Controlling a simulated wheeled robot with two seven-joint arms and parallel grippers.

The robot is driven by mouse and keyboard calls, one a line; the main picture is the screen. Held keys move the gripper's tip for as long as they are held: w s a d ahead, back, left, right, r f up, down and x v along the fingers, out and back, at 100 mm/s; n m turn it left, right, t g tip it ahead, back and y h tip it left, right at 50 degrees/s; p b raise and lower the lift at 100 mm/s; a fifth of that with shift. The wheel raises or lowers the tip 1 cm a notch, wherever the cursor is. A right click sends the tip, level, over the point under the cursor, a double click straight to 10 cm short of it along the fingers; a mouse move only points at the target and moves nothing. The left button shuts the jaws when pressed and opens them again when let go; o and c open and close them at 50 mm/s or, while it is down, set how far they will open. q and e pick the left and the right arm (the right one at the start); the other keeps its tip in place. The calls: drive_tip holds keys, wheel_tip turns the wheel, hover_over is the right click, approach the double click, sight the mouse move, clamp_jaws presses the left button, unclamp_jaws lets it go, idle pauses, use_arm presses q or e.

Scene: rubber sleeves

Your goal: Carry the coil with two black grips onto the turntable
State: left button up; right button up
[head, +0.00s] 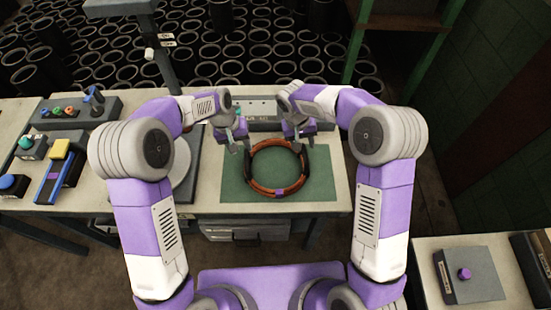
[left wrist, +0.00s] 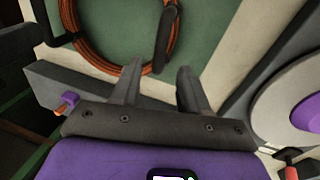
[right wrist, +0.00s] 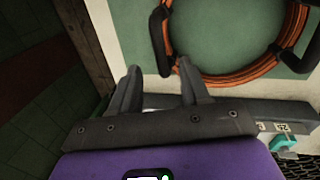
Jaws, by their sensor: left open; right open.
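The coil (head: 262,187) is an orange-brown ring with black grips on its left (head: 248,163) and right (head: 305,162) sides. It lies flat on a green mat (head: 322,185). My left gripper (head: 240,146) is open near the left grip; in the left wrist view that grip (left wrist: 164,42) lies just beyond the open fingers (left wrist: 160,70). My right gripper (head: 297,140) is open near the right grip; in the right wrist view that grip (right wrist: 158,42) is just beyond the fingers (right wrist: 158,67). The turntable (head: 182,176), a pale disc, is left of the mat, partly hidden by my left arm.
A grey post (head: 170,60) rises behind the turntable. A grey box (head: 262,112) stands behind the mat. Button boxes and a lever unit (head: 85,112) occupy the table's left. Several black sleeves stand behind the table. A side table with a purple-knobbed plate (head: 472,277) is at lower right.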

sight(246, 157)
use_arm(q)
drive_tip(key=f, duration=0.2)
drive_tip(key=d+f, duration=0.1)
drive_tip(key=f, duration=0.4)
drive_tip(key=shift+s+d+f, duration=0.15)
drive_tip(key=shift+d+f, duration=0.05)
drive_tip(key=shift+d, duration=0.05)
use_arm(e)
drive_tip(key=f, duration=0.2)
drive_tip(key=d+f, duration=0.1)
drive_tip(key=f, duration=0.4)
drive_tip(key=shift+s+d+f, duration=0.15)
drive_tip(key=shift+d+f, duration=0.05)
drive_tip(key=shift+d, duration=0.05)
use_arm(q)
clamp_jaws()
use_arm(e)
drive_tip(key=c, duration=0.8)
clamp_jaws()
use_arm(q)
drive_tip(key=shift+r, duration=0.1)
use_arm(e)
drive_tip(key=shift+r, duration=0.15)
